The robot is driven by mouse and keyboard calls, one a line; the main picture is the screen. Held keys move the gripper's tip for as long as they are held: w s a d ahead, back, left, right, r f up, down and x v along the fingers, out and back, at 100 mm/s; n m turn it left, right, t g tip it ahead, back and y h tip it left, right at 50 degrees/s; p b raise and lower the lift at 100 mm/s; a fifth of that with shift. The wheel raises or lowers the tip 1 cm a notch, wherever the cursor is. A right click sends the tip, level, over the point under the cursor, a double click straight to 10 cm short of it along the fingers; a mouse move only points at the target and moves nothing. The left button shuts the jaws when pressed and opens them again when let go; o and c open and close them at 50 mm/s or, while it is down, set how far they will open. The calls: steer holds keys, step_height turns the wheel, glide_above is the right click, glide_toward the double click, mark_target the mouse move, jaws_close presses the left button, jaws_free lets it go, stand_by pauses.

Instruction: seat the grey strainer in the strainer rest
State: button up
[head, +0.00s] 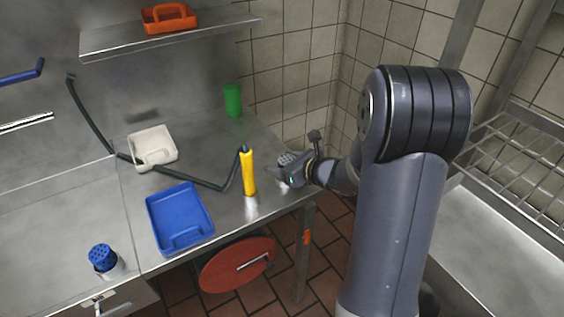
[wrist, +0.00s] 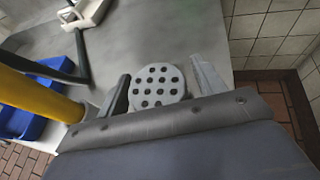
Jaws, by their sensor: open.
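The grey strainer (wrist: 158,86) shows in the wrist view as a round light-grey top with several dark holes. It is between the two fingers of my gripper (wrist: 160,70), which are open, with a gap visible on each side. In the head view the strainer (head: 286,158) is partly hidden by my gripper (head: 288,174) at the right end of the steel table. Its lower part is hidden, so I cannot tell what it stands on. I cannot pick out the strainer rest with certainty.
A yellow upright handle (head: 248,172) with a black hose stands just left of my gripper. A blue tray (head: 206,205), a white tray (head: 168,138) and a green cylinder (head: 233,100) are on the table. A blue perforated piece (head: 102,255) sits in a metal cup front left.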

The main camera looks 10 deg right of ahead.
steer(key=v, duration=1.1)
steer(key=shift+s+d, duration=0.2)
steer(key=shift+s, duration=0.1)
steer(key=x, duration=1.2)
steer(key=shift+w+a+f+b, duration=0.1)
steer(key=shift+f+b, duration=0.25)
steer(key=shift+b, duration=0.05)
steer(key=shift+r+p, duration=0.5)
steer(key=shift+r, duration=0.75)
steer(key=shift+f, duration=0.15)
